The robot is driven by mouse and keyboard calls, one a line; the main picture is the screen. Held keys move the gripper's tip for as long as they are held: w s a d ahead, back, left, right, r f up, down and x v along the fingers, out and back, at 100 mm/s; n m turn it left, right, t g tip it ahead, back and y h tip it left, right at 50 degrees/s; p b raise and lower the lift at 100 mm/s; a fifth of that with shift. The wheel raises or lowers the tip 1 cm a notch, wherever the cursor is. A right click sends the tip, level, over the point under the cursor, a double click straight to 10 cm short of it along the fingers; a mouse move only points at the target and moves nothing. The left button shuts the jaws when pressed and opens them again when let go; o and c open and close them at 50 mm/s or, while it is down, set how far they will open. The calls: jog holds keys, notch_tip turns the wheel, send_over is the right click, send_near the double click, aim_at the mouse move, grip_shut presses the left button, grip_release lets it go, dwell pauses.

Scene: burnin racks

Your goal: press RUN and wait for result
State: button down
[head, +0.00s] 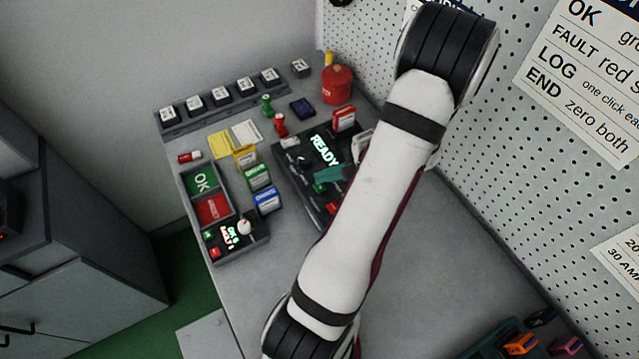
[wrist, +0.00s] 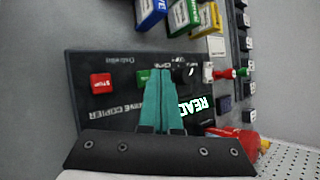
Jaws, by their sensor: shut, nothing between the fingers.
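The black drive copier (head: 297,178) lies on the bench in the head view, its display (head: 324,148) reading READY in lit letters. In the wrist view the copier (wrist: 85,60) shows a red STOP button (wrist: 101,81), a green button (wrist: 144,76) and a black knob (wrist: 186,73). The green button is partly hidden by my fingers, and I cannot read its label. My gripper (wrist: 161,72) is shut and empty, its teal fingertips over or beside the green button. I cannot tell whether they touch it. In the head view my gripper (head: 319,178) is over the copier.
A grey tray (head: 213,259) with OK and red sections and a small lit counter stands left of the copier. Colored drives (head: 259,178) stand between them. A red container (head: 337,84) is behind.

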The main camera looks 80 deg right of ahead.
aim_at(325, 187)
jog(key=shift+f, duration=0.1)
jog(key=shift+f, duration=0.3)
jog(key=shift+f, duration=0.45)
dwell(0.6)
jog(key=shift+r, duration=0.9)
jog(key=shift+r, duration=2.5)
